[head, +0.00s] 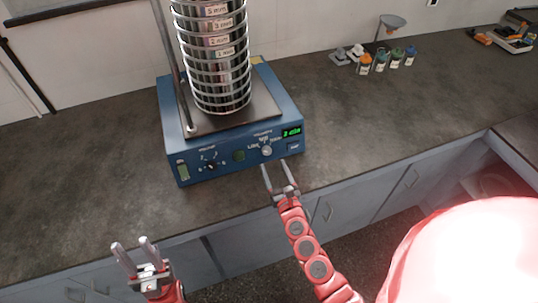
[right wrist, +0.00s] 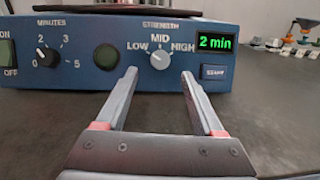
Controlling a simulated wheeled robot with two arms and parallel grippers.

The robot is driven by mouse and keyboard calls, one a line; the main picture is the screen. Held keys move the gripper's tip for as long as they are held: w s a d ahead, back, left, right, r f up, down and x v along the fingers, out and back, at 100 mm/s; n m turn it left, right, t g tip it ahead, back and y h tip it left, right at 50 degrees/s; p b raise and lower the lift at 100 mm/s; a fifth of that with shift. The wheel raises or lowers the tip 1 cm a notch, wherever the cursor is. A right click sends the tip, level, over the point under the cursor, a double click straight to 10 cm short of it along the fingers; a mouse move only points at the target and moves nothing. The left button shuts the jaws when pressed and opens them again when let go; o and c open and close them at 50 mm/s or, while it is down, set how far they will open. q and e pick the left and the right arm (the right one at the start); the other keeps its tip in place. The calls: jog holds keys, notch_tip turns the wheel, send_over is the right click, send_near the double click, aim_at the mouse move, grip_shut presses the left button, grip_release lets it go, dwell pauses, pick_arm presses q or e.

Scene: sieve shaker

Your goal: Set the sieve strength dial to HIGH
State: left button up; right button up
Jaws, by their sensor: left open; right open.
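The blue sieve shaker (head: 235,165) stands on the counter, its front panel facing me. The light grey strength dial (right wrist: 159,60) is on that panel below the word MID, with LOW to its left and HIGH to its right. Its pointer seems to lean up and left, toward LOW, but the mark is small. The dial also shows in the head view (head: 265,151). My right gripper (head: 275,166) is open just in front of the panel; in the right wrist view its fingers (right wrist: 159,75) point at the dial, one on either side, apart from it. My left gripper (head: 131,244) is open and empty, low at the left.
A tall sieve stack (head: 212,60) stands on the shaker beside a metal rod. The minutes dial (right wrist: 47,57), a green display (right wrist: 215,42) reading 2 min and the START button (right wrist: 214,72) share the panel. Small bottles (head: 380,61) stand far back right. The counter around the shaker is clear.

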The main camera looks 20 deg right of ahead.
aim_at(268, 153)
jog(key=w, duration=0.5)
jog(key=shift+w+b, duration=0.3)
jog(key=shift+w, duration=0.05)
jog(key=shift+d, duration=0.1)
grip_shut()
